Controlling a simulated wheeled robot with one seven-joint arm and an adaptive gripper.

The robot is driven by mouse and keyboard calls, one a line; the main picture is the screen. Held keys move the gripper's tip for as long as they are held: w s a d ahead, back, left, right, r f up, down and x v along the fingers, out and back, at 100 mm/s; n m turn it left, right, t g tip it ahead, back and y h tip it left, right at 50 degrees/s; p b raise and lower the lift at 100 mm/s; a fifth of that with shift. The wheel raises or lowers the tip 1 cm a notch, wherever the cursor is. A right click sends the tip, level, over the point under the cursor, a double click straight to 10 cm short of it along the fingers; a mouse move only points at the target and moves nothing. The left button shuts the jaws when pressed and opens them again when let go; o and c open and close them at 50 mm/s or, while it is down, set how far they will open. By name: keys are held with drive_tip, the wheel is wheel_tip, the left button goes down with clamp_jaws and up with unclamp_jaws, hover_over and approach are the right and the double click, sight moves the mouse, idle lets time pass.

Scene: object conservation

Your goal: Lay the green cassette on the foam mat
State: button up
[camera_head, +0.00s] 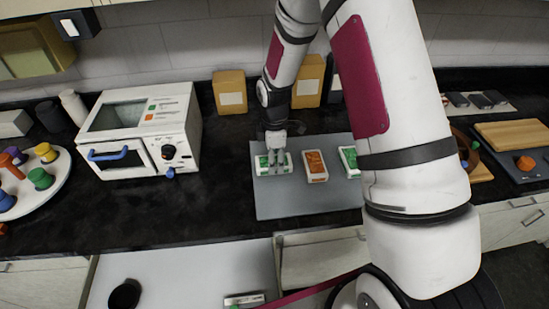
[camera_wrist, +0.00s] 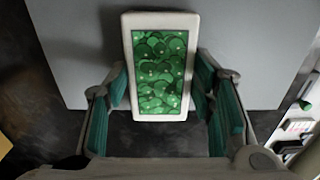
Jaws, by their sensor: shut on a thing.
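A flat grey mat (camera_head: 300,204), which I take for the foam mat, lies on the black counter. My gripper (camera_head: 277,166) is over its back left part, shut on a white-framed green cassette (camera_head: 262,166). In the wrist view the green cassette (camera_wrist: 160,72) sits between the two green-padded fingers of my gripper (camera_wrist: 162,85), green face to the camera, over the mat's edge (camera_wrist: 75,70). I cannot tell whether it touches the mat. An orange cassette (camera_head: 316,166) lies beside it. Another green cassette (camera_head: 349,158) lies further right, partly hidden by my arm.
A white toaster-like appliance (camera_head: 145,128) with a blue handle stands left. Two tan boxes (camera_head: 230,91) stand behind near the wall. A round white tray (camera_head: 50,185) holds coloured pieces at far left. A wooden board (camera_head: 512,135) lies right. The mat's front is clear.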

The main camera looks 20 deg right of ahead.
drive_tip(key=o, duration=1.3)
drive_tip(key=shift+f, duration=0.1)
drive_tip(key=s+r+m+t+b, duration=0.1)
drive_tip(key=s+r+m+b, duration=0.2)
drive_tip(key=r, duration=1.8)
drive_tip(key=s+r+m+t, duration=0.1)
drive_tip(key=s+r+m, duration=0.3)
drive_tip(key=s, duration=0.3)
drive_tip(key=s+r+m+t+p, duration=0.1)
drive_tip(key=s+r+m+t, duration=0.1)
drive_tip(key=s+r+m, duration=0.2)
drive_tip(key=s+r+m+t, duration=0.1)
drive_tip(key=s+r+m, duration=0.3)
drive_tip(key=s, duration=0.6)
drive_tip(key=shift+d+r+m+t, duration=0.15)
drive_tip(key=shift+r+m+t, duration=0.15)
drive_tip(key=shift+r+m, duration=0.1)
